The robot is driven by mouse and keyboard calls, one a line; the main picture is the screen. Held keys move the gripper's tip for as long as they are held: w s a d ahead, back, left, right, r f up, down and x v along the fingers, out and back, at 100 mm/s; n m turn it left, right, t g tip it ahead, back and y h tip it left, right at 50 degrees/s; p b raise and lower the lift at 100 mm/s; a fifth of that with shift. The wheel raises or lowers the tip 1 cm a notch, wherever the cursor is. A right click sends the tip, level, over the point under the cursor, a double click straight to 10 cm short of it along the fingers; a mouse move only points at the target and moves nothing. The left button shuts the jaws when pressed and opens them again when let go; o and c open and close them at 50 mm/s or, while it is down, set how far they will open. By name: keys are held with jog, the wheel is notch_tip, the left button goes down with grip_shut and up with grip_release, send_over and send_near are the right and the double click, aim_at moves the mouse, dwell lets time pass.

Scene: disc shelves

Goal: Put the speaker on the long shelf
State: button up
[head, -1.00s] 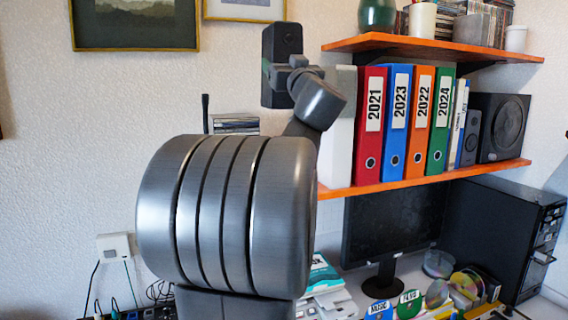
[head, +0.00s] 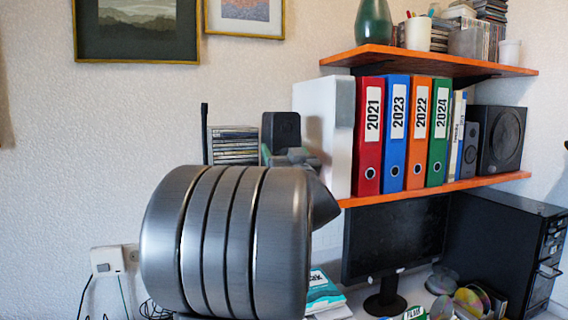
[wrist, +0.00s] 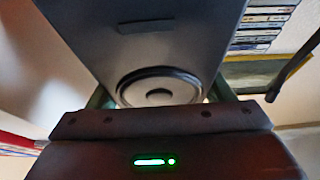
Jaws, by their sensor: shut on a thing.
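My gripper (head: 290,157) is shut on a black box-shaped speaker (head: 283,128), held upright left of the white binder. The wrist view shows the speaker (wrist: 150,45) close up between the gripper fingers (wrist: 160,95), with a round cone facing the camera. In the head view my arm hides the speaker's lower part. The lower orange shelf (head: 440,190) runs under the binders and looks like the long shelf; its left part is hidden behind my arm. I cannot tell whether the speaker touches it.
A stack of disc cases (head: 233,146) and a black antenna (head: 204,135) stand left of the speaker. A white binder (head: 320,130) and coloured binders fill the middle of the shelf. A small speaker (head: 470,150) and a large one (head: 502,142) stand at its right. The upper shelf (head: 430,63) is above.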

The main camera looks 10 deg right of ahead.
jog(key=shift+f, duration=1.15)
jog(key=shift+f, duration=0.2)
jog(key=o, duration=1.1)
jog(key=shift+f+b, duration=0.15)
jog(key=shift+b, duration=0.15)
jog(key=o, duration=0.4)
jog(key=shift+r+p, duration=0.35)
jog(key=shift+r, duration=0.05)
jog(key=b+v, duration=0.2)
jog(key=v, duration=1)
jog(key=shift+f, duration=0.2)
